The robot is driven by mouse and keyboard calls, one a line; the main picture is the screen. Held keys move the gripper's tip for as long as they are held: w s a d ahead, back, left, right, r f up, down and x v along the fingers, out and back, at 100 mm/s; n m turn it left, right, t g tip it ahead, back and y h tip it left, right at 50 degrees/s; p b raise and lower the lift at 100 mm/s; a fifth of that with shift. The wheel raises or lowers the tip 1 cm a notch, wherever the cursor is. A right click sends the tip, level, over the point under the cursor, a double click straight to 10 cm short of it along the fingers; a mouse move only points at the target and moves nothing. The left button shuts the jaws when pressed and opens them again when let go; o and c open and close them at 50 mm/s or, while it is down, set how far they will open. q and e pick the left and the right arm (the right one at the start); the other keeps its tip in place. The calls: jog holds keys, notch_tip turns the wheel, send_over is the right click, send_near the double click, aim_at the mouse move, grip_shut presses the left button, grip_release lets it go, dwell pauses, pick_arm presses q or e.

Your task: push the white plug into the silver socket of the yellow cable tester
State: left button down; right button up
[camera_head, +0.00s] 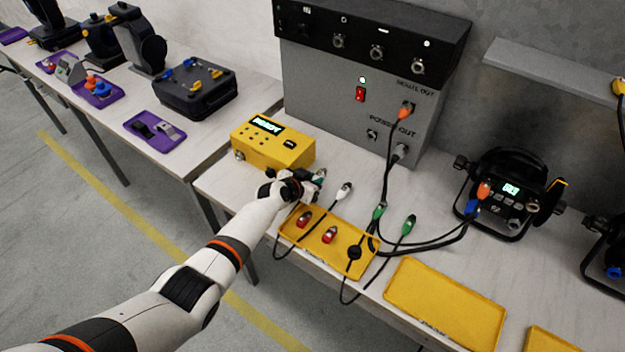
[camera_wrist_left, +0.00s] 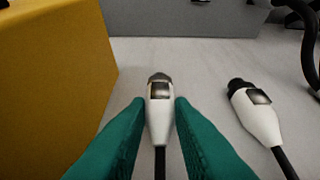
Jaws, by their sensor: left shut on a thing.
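The yellow cable tester (camera_head: 272,143) stands on the bench with a lit green display. A silver socket (camera_head: 239,155) shows at its lower left end. My left gripper (camera_head: 316,182) is just in front of the tester's right end. In the left wrist view its green fingers (camera_wrist_left: 160,125) are shut on a white plug (camera_wrist_left: 159,118) with a dark metal tip pointing away and a black cable trailing back. The tester's yellow side (camera_wrist_left: 50,70) fills the left of that view, apart from the plug. The socket is not seen there. My right gripper is not in view.
A second white plug (camera_head: 344,191) lies to the right of my gripper, also in the wrist view (camera_wrist_left: 258,118). A yellow tray (camera_head: 335,262) with red-ended plugs lies in front. Green-ended cables (camera_head: 409,226) run nearby. A grey panel box (camera_head: 340,100) stands behind.

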pick_arm(q)
jog(key=shift+r+p, duration=1.6)
jog(key=shift+r, duration=0.55)
